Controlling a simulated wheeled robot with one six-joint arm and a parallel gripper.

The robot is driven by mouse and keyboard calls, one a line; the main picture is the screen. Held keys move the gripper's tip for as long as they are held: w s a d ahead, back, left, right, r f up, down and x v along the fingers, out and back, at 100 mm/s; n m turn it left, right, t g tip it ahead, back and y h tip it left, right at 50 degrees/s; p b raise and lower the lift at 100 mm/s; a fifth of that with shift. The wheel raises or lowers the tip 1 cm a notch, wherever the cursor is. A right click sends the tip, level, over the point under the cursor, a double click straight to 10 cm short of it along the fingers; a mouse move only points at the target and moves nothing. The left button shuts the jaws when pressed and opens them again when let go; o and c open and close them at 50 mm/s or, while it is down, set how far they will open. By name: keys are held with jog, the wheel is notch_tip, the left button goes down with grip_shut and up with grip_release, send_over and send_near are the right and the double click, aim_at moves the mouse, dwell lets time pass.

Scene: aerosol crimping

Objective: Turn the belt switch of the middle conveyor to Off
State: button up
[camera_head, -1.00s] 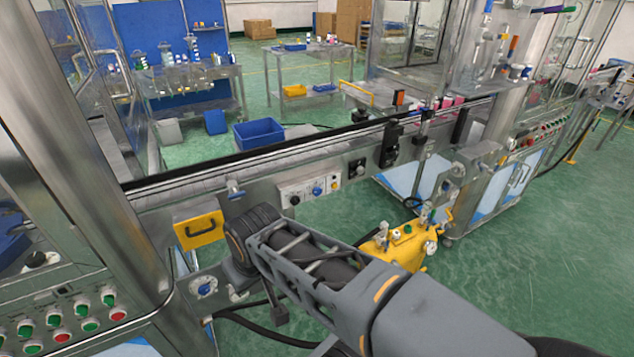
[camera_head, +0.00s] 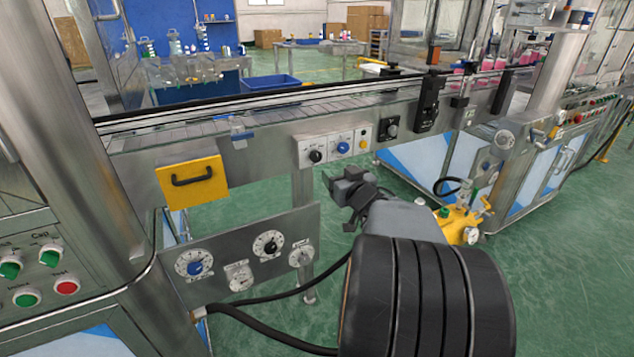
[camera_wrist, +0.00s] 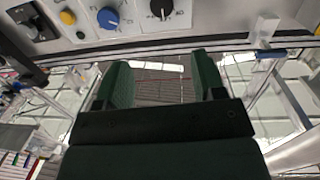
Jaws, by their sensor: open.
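The middle conveyor (camera_head: 260,115) carries a small control panel (camera_head: 329,158) on its front side. The panel has a black knob (camera_head: 316,156), a blue knob (camera_head: 343,147) and a yellow button (camera_head: 362,145). In the wrist view the black knob (camera_wrist: 162,8), blue knob (camera_wrist: 108,19) and yellow button (camera_wrist: 67,17) show at the top edge. The labels are too small to tell which knob is the belt switch or its setting. My gripper (camera_head: 345,186) is open and empty, just below the panel and apart from it. Its green-padded fingers (camera_wrist: 163,80) show in the wrist view.
A yellow tank (camera_head: 460,222) stands right of my arm.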

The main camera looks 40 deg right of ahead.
aim_at(317, 158)
jog(key=shift+n+t+y, duration=0.3)
jog(key=shift+t+y, duration=0.1)
jog(key=shift+y, duration=0.1)
jog(key=w+b, duration=0.1)
jog(key=w, duration=0.3)
jog(key=w+d+f+b, duration=0.1)
jog(key=w+b, duration=0.1)
jog(key=w, duration=0.2)
jog(key=w+d+f+b, duration=0.1)
jog(key=w, duration=0.4)
jog(key=shift+d, duration=0.15)
jog(key=c, duration=0.9)
